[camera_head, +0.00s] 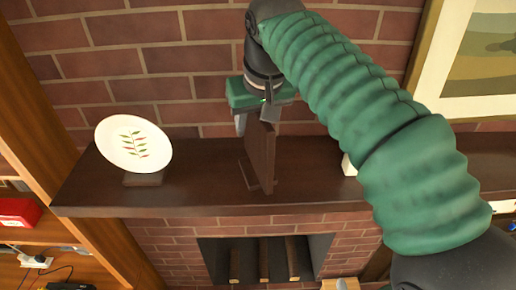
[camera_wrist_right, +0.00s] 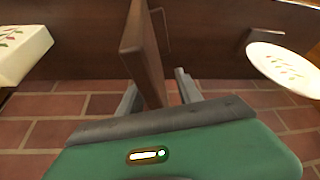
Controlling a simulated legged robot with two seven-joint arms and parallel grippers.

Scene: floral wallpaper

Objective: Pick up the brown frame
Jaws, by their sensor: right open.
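The brown frame (camera_head: 262,157) stands upright on the dark mantel shelf (camera_head: 205,190), nearly edge-on to my head view, with a thin stand leg behind its left side. My right gripper (camera_head: 256,118) is above it, pointing down at its top edge. In the right wrist view the brown frame (camera_wrist_right: 146,50) passes between the two fingers of my right gripper (camera_wrist_right: 157,84). The fingers are apart, one on each side of the frame, with a visible gap at least on the right. My left gripper is not in view.
A white leaf-patterned plate (camera_head: 134,144) stands on the mantel to the left. A white object (camera_head: 348,165) is partly hidden behind my right arm. The brick wall (camera_head: 170,75) is close behind. A framed painting (camera_head: 485,55) hangs at upper right. Mantel between plate and frame is clear.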

